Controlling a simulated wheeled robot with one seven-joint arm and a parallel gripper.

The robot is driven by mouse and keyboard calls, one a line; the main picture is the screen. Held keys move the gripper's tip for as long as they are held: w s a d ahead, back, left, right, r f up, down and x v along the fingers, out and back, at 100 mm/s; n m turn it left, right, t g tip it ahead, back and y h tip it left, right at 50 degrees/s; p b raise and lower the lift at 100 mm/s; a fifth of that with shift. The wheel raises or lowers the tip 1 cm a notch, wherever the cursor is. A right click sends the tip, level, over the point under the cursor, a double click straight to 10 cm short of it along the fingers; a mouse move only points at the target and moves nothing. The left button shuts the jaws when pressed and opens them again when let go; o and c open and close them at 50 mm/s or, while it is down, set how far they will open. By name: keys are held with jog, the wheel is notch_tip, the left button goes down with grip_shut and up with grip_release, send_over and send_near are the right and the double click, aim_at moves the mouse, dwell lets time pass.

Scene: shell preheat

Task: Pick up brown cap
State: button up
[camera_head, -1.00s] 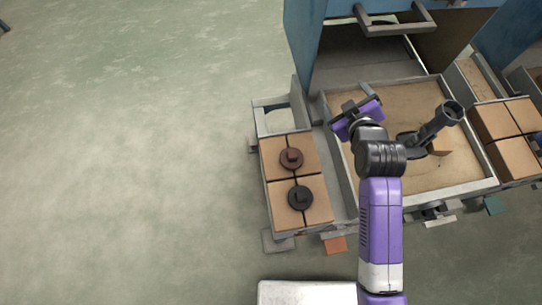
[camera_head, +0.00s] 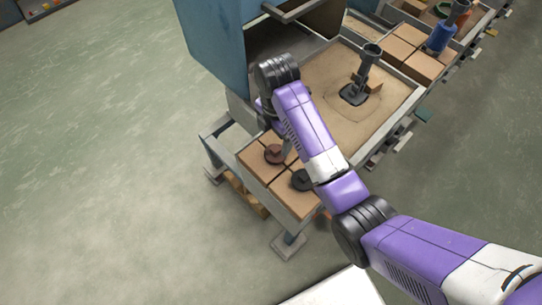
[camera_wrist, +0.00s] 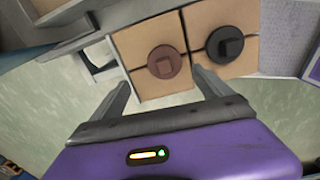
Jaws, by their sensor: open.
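The brown cap (camera_head: 274,154) is a round disc with a square knob, lying on tan blocks beside the sand tray. It shows whole in the wrist view (camera_wrist: 164,61), ahead of the fingertips and roughly between them in the picture. My gripper (camera_wrist: 162,84) is open and empty, its two fingers pointing towards the blocks, apart from the cap. A black cap (camera_head: 303,180) of like shape lies beside the brown one, and also shows in the wrist view (camera_wrist: 226,44).
A sand tray (camera_head: 398,117) holds a dark upright tool (camera_head: 366,68). A blue cabinet (camera_head: 213,45) stands behind the blocks (camera_head: 297,203). The floor at left is clear.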

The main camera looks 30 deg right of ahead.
aim_at(275, 149)
jog(key=shift+s+d+n, duration=0.1)
jog(key=shift+s+n, duration=0.3)
jog(key=shift+s, duration=0.05)
jog(key=shift+w+f+p, duration=0.1)
jog(key=shift+f+p, duration=0.35)
jog(key=shift+f, duration=3.5)
jog(key=shift+c, duration=0.4)
jog(key=c, duration=1.4)
jog(key=shift+r, duration=0.1)
